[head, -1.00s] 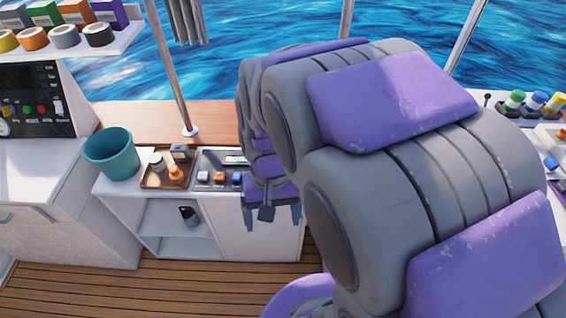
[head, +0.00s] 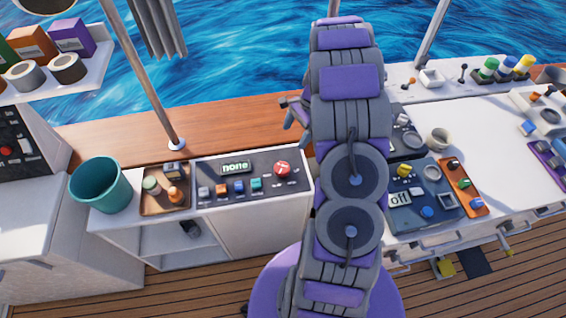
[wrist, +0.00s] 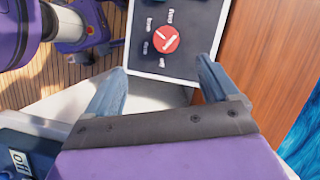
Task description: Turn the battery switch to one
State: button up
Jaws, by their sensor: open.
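The battery switch (head: 282,169) is a round red knob with a white mark, at the right of a dark panel (head: 213,196) on the white counter. A display (head: 236,167) on that panel reads "none". In the wrist view the red knob (wrist: 165,39) has several small labels around it, too small to read surely. My gripper (wrist: 160,75) is open and empty, its blue-grey fingertips either side of and short of the knob, not touching it. In the head view my gripper (head: 293,110) is mostly hidden behind my arm, at the panel's far right.
A row of small colored switches lies along the panel's front. A wooden tray (head: 165,203) with small items and a teal bucket (head: 100,186) stand left. A blue-grey panel (head: 425,215) showing "off" sits right of my arm. A metal pole (head: 140,70) rises behind the counter.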

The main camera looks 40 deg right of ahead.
jog(key=d+f, duration=0.2)
jog(key=m+b, duration=0.1)
jog(key=b, duration=0.2)
send_near(282, 167)
jog(key=x, duration=0.8)
jog(key=shift+s+f, duration=0.1)
jog(key=shift+f, duration=0.3)
jog(key=shift+a, duration=0.1)
jog(key=shift+a, duration=0.1)
jog(key=c, duration=1)
jog(key=shift+c, duration=0.2)
